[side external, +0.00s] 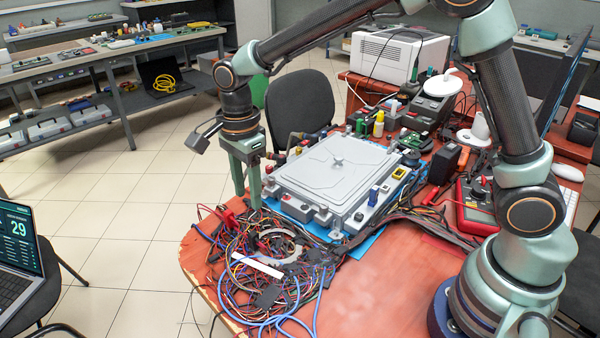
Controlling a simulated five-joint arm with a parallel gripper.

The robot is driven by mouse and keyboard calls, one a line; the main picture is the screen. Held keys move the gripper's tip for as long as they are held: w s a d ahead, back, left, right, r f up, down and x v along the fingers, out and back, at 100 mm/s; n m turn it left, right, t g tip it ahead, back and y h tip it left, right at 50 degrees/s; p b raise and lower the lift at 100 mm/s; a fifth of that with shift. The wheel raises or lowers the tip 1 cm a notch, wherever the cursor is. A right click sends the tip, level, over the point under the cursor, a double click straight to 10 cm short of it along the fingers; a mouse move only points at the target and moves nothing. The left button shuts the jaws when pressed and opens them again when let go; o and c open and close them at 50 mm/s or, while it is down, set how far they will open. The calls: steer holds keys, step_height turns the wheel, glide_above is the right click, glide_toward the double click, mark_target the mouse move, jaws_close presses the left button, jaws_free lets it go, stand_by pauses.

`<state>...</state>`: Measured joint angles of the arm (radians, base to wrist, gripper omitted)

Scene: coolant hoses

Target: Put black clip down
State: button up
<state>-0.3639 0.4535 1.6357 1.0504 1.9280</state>
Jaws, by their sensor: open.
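My gripper (248,201) points down at the far left side of the red table, its two green fingers apart. The fingertips are at the upper edge of a tangle of coloured wires (226,272), just left of a grey cased unit (335,175). I see nothing held between the fingers, though the gap is small in this view. Small black pieces lie among the wires, one dark block (268,296) near the front and another at the right of the tangle. I cannot tell which of them, if any, is the black clip.
The grey unit sits on a blue mat (366,244), with small parts around it. A red meter (477,205) and a black charger-like block (444,164) stand to the right. Bare red tabletop (385,295) lies in front. A black chair (300,105) stands behind.

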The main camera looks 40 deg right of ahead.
steer(key=s+d+r+n+t, duration=0.2)
steer(key=s+d+r+n, duration=0.3)
steer(key=d+n, duration=0.3)
steer(key=s+d+r+n+t, duration=0.3)
steer(key=s+d+r+n, duration=0.2)
steer(key=s+d+n, duration=0.3)
steer(key=shift+s+r+n+t, duration=0.25)
steer(key=shift+r+n+t, duration=0.1)
steer(key=shift+n, duration=0.65)
